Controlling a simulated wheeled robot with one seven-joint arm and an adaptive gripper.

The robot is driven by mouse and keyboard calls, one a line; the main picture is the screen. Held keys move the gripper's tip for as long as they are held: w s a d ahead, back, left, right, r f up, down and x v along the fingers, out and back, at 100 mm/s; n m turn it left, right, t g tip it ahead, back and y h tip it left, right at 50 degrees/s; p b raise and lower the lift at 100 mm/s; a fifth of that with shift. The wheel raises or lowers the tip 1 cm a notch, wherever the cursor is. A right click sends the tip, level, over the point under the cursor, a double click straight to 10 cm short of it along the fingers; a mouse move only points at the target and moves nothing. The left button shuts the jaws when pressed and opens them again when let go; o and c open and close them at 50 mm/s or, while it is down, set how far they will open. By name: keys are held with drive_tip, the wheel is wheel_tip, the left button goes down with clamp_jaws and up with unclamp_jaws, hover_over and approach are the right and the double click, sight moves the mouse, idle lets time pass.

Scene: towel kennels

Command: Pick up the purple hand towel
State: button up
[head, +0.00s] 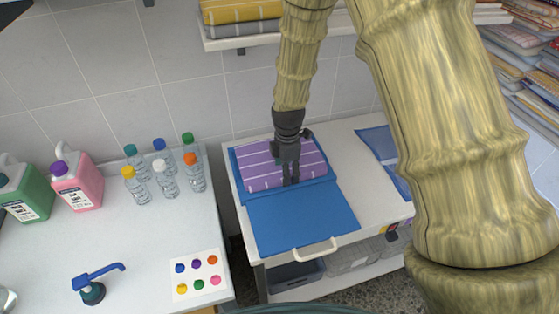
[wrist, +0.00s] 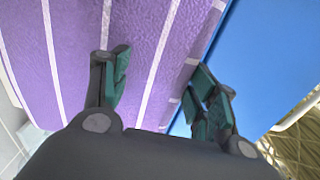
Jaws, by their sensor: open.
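The purple hand towel (head: 262,166) has white stripes and lies folded on a blue mat (head: 300,217) on the small white table. My gripper (head: 291,180) points down over the towel's front part, near its edge with the bare blue mat. In the wrist view the towel (wrist: 135,40) fills the left and middle, and the blue mat (wrist: 262,60) lies to the right. My gripper (wrist: 160,88) is open there, its fingers apart, one over the towel and one by its edge. I cannot tell whether the fingertips touch the towel. No towel is gripped.
A counter (head: 150,240) at left holds several capped bottles, a pink jug (head: 78,185), a green jug (head: 27,192), a blue pump (head: 95,285) and a card of coloured dots (head: 198,276). A shelf above holds yellow (head: 240,11) and grey towels. Another blue item (head: 385,155) lies at right.

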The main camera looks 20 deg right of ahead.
clamp_jaws()
drive_tip(key=shift+r, duration=0.15)
